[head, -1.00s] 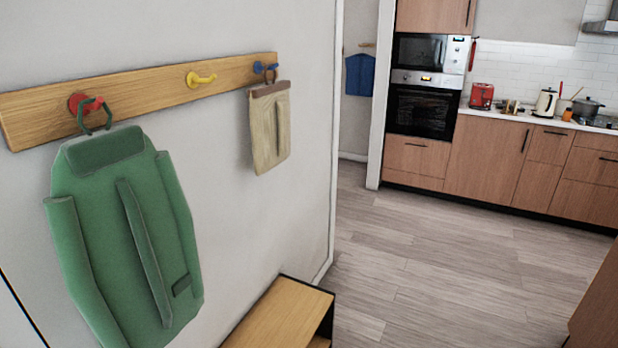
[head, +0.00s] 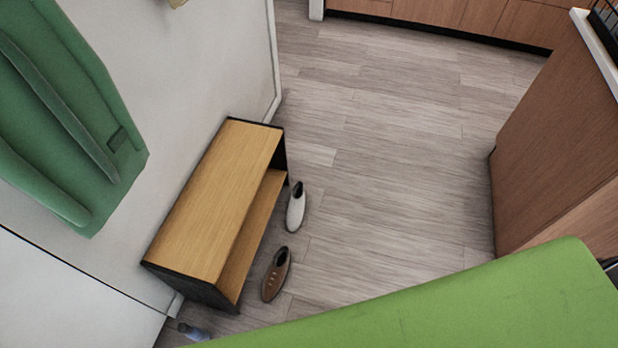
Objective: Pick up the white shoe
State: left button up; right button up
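The white shoe (head: 296,209) lies on the wood floor in the head view, just right of the low wooden bench's far end. Its dark opening points to the back. A brown shoe (head: 276,275) with pale laces lies on the floor nearer to me, beside the same bench. Neither of my grippers shows in the head view.
The wooden shoe bench (head: 215,200) with an open lower shelf stands against the left wall. A green coat (head: 70,110) hangs above it. A wooden cabinet (head: 560,130) stands at the right. A large green surface (head: 450,305) fills the lower right. The floor (head: 390,170) between is clear.

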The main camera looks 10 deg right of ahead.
aim_at(295, 211)
jog(key=z, duration=0.35)
jog(key=i+l+u, duration=0.35)
jog(key=l, duration=0.25)
jog(key=i+l+u, duration=0.35)
jog(key=l, duration=0.35)
jog(key=i, duration=0.1)
